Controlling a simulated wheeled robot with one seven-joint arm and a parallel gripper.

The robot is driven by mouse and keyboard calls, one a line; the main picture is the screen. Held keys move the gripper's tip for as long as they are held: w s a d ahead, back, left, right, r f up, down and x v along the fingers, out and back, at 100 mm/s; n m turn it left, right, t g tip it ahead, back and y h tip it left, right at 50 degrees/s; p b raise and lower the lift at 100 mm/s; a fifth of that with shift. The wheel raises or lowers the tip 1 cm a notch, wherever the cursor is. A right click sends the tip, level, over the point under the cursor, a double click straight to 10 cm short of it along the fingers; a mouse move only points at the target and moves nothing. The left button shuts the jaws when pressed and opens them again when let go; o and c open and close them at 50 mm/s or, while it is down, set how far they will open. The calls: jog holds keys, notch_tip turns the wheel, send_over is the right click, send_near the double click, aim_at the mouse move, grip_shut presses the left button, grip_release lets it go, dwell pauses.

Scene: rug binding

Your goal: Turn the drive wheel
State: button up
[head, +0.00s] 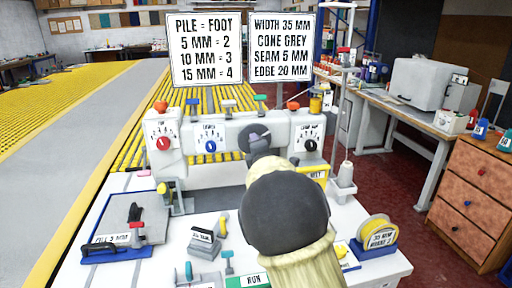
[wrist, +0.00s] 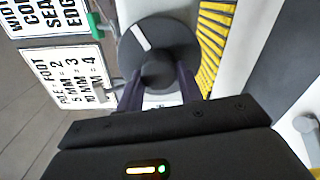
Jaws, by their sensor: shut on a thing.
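The drive wheel (wrist: 172,35) is a dark grey disc with a white mark on its face and a round hub in the middle. My gripper (wrist: 158,80) is in front of it in the wrist view, one finger on each side of the hub, shut on it. In the head view a dark part of the wheel (head: 253,132) shows at the sewing machine (head: 228,130), and my arm hides the rest. The white mark points to the upper left in the wrist view.
Two signboards (head: 205,50) stand behind the machine. Red, blue and black dials (head: 311,145) face me. The white table holds a clamp plate (head: 125,235), a yellow tape roll (head: 378,236) and a RUN sign (head: 253,280). Red floor lies open at right, before a wooden drawer cabinet (head: 470,200).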

jog(key=o, duration=1)
jog(key=b+v, duration=0.1)
jog(key=v, duration=1.6)
jog(key=shift+s, duration=0.25)
